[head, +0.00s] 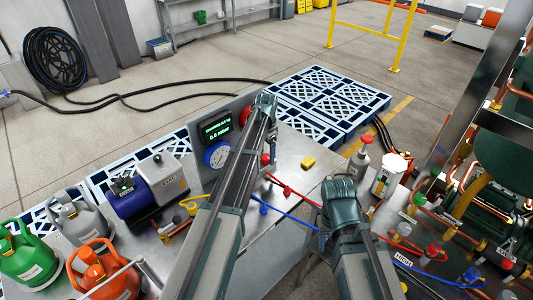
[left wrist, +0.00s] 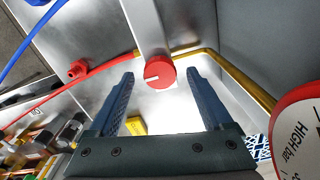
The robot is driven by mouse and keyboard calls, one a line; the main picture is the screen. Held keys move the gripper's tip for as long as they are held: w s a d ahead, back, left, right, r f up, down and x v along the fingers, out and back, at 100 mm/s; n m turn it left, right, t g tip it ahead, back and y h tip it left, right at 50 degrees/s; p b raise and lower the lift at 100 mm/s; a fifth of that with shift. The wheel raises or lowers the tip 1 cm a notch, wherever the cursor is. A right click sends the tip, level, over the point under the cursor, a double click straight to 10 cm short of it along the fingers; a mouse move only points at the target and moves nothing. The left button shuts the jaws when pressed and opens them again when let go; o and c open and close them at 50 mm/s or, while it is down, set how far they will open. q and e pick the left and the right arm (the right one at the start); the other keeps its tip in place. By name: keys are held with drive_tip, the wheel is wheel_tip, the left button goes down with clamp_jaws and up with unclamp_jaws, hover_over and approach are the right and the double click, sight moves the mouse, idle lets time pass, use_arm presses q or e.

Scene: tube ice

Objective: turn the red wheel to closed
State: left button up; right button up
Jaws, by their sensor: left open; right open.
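The red wheel (left wrist: 160,73) is a round red knob with a white pointer line, seen in the left wrist view below a grey bar. The line lies nearly level in that picture. My left gripper (left wrist: 161,75) is open, with one finger on each side of the wheel and a visible gap to both. In the head view, a red part (head: 266,158) beside my left arm appears to be this wheel; my arm hides the fingers there. My right gripper (head: 322,242) is low in the middle of the head view, away from the wheel, its fingers hard to make out.
A red-rimmed gauge (left wrist: 299,135) and a brass pipe (left wrist: 235,75) are close to the left gripper. A red hose (head: 290,191) and a blue hose (head: 285,214) cross the metal table. A yellow block (head: 308,162) and a bottle (head: 359,160) stand to the right.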

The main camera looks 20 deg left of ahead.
sight(267, 157)
use_arm(q)
wheel_tip(267, 157, up, 13)
drive_tip(key=p, duration=1.2)
drive_tip(key=s+d+f+n+b, duration=0.1)
drive_tip(key=s+d+f+b, duration=0.2)
drive_tip(key=s, duration=0.7)
drive_tip(key=s+d+f+n+b, duration=0.2)
drive_tip(key=s+d+f+b, duration=0.2)
drive_tip(key=s+d, duration=0.3)
drive_tip(key=s+d+f+n+y+b, duration=0.1)
drive_tip(key=s+d+f+b, duration=0.3)
drive_tip(key=s, duration=1)
drive_tip(key=shift+s+d+f+n, duration=0.35)
drive_tip(key=shift+s+d+n, duration=0.05)
drive_tip(key=shift+d, duration=0.35)
